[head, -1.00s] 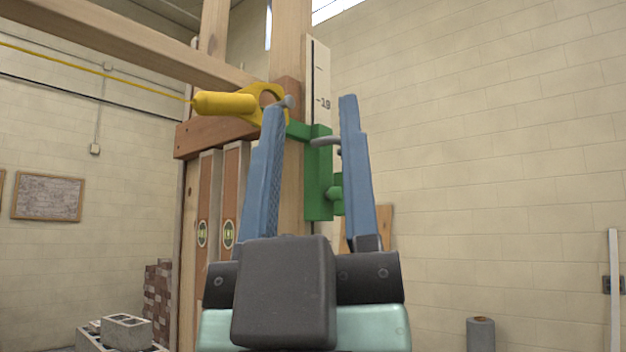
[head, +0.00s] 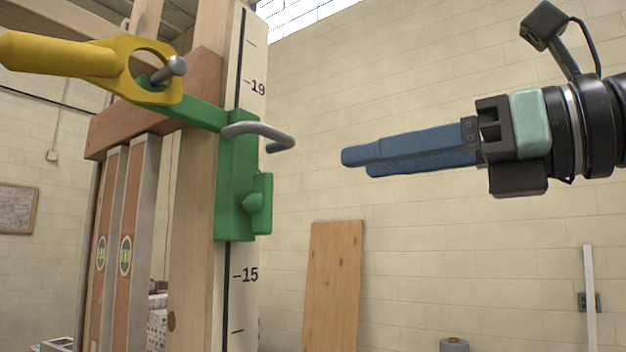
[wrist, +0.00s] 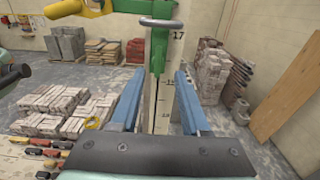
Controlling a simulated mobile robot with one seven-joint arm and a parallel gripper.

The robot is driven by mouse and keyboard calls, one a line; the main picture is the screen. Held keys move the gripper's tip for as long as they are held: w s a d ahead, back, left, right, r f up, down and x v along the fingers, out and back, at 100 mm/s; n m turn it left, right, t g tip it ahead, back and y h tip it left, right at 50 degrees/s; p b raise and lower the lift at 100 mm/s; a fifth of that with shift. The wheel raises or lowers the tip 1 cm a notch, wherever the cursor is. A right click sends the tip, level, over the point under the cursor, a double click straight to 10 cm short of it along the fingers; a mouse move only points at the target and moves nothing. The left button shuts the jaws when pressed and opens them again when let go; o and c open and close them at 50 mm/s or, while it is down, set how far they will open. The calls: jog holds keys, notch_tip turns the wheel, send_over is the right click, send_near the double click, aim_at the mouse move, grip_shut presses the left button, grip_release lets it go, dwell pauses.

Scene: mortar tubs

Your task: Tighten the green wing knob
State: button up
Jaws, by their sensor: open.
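The green wing knob (head: 257,203) sits on the right side of a green clamp (head: 236,160), which is fixed on an upright marked pole (head: 242,310). The wing stands roughly upright in the head view. My gripper (head: 355,162) has two blue fingers pointing left at the clamp, with a visible gap between them and the knob. In the wrist view my gripper (wrist: 160,78) is open and empty, its fingers spread either side of the pole. The clamp (wrist: 158,55) shows just beyond the fingertips there; I cannot make out the knob clearly in that view.
A grey bent bar (head: 255,130) sticks out from the clamp above the knob. A yellow ring-ended holder (head: 90,60) hangs on the clamp's peg at left. Two spirit levels (head: 125,250) stand left of the post. A board (head: 333,285) leans on the back wall.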

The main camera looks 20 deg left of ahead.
aim_at(271, 179)
jog(key=p+x, duration=0.4)
jog(key=x, duration=0.9)
jog(key=shift+s+f, duration=0.1)
jog(key=shift+s, duration=0.05)
jog(key=shift+c, duration=0.3)
grip_shut()
